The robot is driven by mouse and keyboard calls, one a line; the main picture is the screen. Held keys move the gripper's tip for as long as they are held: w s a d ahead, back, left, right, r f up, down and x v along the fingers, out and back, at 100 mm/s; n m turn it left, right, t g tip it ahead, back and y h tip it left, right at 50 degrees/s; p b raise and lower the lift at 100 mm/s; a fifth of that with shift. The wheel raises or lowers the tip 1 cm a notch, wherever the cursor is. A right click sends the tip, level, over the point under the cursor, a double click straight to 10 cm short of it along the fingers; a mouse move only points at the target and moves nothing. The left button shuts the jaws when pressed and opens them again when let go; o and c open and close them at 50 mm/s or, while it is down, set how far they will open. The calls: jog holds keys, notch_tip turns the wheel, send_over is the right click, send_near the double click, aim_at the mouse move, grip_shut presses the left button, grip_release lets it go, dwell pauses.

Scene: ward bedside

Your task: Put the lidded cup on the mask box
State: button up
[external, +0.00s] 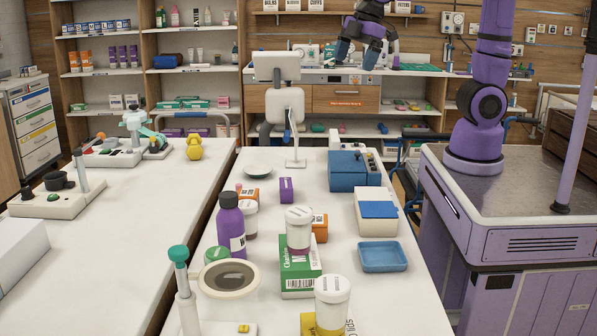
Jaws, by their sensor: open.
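A white lidded container with a maroon band (298,232) is upright in the middle of the near table. It appears to stand on a green and white box (300,283) with a barcode, whose printing is too small to read surely. A second white lidded container (332,302) stands at the near edge, by a yellow box (308,325) partly hidden by it. I cannot tell for certain which container is the lidded cup or which box is the mask box. My gripper (357,53) is open and empty, high over the far counter, well away from these things.
A purple bottle (230,222), a round white bowl (229,279) and a green-topped dispenser (180,262) crowd the left. A blue tray (383,257), a white box with blue top (377,213) and a blue device (352,170) line the right. A monitor stand (295,162) rises behind.

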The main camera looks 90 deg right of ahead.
jog(key=s+d+r+m+t, duration=0.1)
jog(key=s+d+m, duration=0.3)
jog(key=s, duration=0.6)
jog(key=s+d+r+m, duration=0.2)
jog(key=s+d+m, duration=0.2)
jog(key=s+d, duration=0.4)
jog(key=shift+s+r+m+t+h, duration=0.25)
jog(key=shift+s+m+t+h, duration=0.15)
jog(key=shift+s, duration=0.5)
jog(key=shift+d, duration=0.1)
jog(key=shift+o, duration=0.9)
jog(key=shift+w, duration=0.1)
